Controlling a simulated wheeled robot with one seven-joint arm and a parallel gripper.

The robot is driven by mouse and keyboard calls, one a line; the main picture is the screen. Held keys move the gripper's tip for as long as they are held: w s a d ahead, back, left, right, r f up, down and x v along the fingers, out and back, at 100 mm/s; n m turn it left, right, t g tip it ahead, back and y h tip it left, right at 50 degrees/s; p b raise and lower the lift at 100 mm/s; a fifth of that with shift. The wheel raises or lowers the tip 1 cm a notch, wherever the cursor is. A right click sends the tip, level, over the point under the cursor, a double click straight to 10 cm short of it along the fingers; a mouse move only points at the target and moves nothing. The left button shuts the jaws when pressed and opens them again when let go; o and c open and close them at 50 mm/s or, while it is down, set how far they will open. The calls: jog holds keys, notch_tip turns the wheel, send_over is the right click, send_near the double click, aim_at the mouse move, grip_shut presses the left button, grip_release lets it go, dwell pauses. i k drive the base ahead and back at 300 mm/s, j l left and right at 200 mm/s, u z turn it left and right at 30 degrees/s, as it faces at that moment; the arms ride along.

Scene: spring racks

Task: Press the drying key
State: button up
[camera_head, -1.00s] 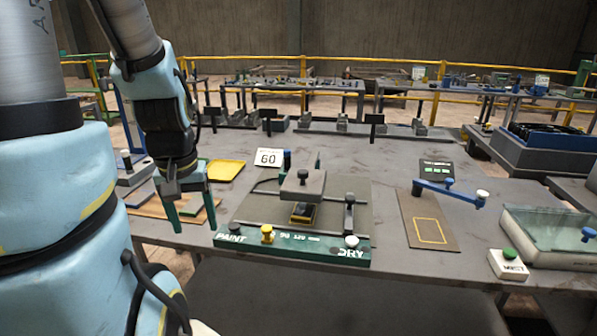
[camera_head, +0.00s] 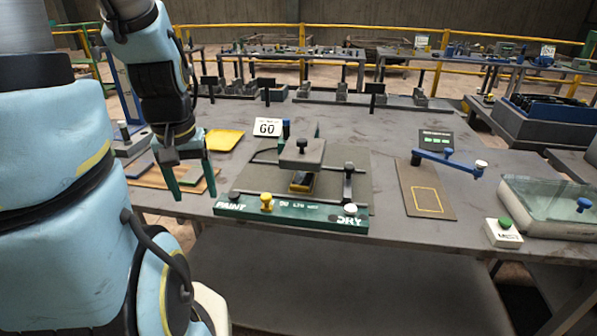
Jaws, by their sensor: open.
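The drying key is a white round knob (camera_head: 350,209) beside the word DRY, at the right end of the green panel (camera_head: 300,214) on the front of the painting station. Behind the panel, a grey block with a black knob (camera_head: 302,152) sits over a small yellow-and-dark piece (camera_head: 300,182). My gripper (camera_head: 193,183) points down with its green fingers apart and empty. It is left of the panel, in front of the wooden board, well apart from the white knob.
A yellow tray (camera_head: 223,140) and a GO card (camera_head: 267,127) stand behind. A black upright post (camera_head: 348,182) rises just behind the white knob. To the right are a brown board (camera_head: 424,190), a blue lever (camera_head: 445,160), a green-button box (camera_head: 503,232) and a glass-lidded case (camera_head: 555,205).

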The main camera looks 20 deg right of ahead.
aim_at(349, 209)
jog(key=z, duration=1.05)
